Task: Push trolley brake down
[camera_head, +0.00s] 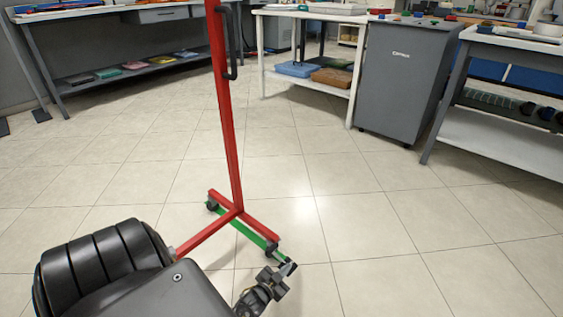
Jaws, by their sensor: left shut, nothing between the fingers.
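The trolley (228,130) is a red frame with a tall upright post and a red foot bar on small dark casters. A green bar (243,229) runs low along the foot, just above the floor, and is likely the brake bar. My left gripper (287,269) is shut and empty, low at the near right end of the green bar. Its tips are at or very close to that end; I cannot tell if they touch. My left forearm covers the near part of the trolley base. My right gripper is not in view.
A dark handle (233,45) is on the post. A grey cabinet (403,80) and a white-topped table (313,14) stand behind. Another workbench (500,140) is at the right, and a long bench (110,18) at the back left. The tiled floor right of the trolley is clear.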

